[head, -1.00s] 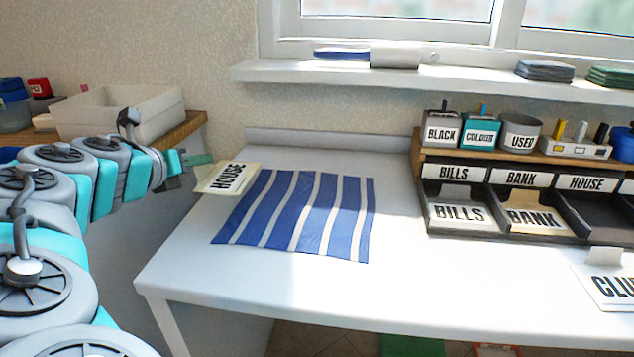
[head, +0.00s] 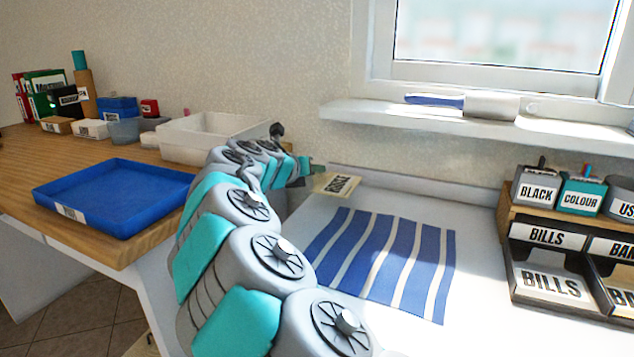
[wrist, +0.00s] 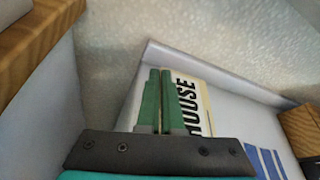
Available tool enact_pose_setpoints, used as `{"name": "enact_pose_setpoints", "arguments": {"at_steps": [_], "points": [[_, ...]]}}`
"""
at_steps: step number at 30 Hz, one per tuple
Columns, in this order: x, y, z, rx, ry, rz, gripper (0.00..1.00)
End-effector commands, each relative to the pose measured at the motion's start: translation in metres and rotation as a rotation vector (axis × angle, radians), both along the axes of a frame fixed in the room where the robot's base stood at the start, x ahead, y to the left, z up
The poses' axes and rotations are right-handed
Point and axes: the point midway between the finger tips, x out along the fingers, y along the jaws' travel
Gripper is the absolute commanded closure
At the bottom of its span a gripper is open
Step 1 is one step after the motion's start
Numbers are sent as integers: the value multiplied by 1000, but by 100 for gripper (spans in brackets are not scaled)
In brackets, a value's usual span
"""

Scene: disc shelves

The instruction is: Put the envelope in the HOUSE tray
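The cream envelope (head: 338,184) printed HOUSE is at the back left corner of the white table in the head view. It also shows in the wrist view (wrist: 192,105), just right of the green fingers. My gripper (head: 308,167) is at its left end. In the wrist view my gripper (wrist: 161,85) has its fingers nearly together, with a thin pale edge between them that looks like the envelope. I cannot tell whether the envelope touches the table. The HOUSE tray is outside the current head view; the BILLS compartment (head: 550,284) of the black rack shows at right.
A striped blue cloth (head: 385,262) lies on the white table. Pots (head: 536,188) stand on the rack's top. On the wooden desk at left are a blue tray (head: 112,190), a white bin (head: 205,140) and boxes. A windowsill (head: 450,125) juts out above the table.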

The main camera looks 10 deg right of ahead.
Motion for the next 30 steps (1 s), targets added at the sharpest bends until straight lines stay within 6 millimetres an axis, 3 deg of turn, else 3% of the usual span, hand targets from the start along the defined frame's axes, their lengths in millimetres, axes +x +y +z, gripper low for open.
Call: {"name": "enact_pose_setpoints", "arguments": {"at_steps": [5,13,23,30], "points": [[5,-3,-4,-1,1,0,100],[4,-5,-35,-2,2,-4,100],[4,-3,-37,0,1,-1,100],[4,-3,-38,1,0,-1,72]]}}
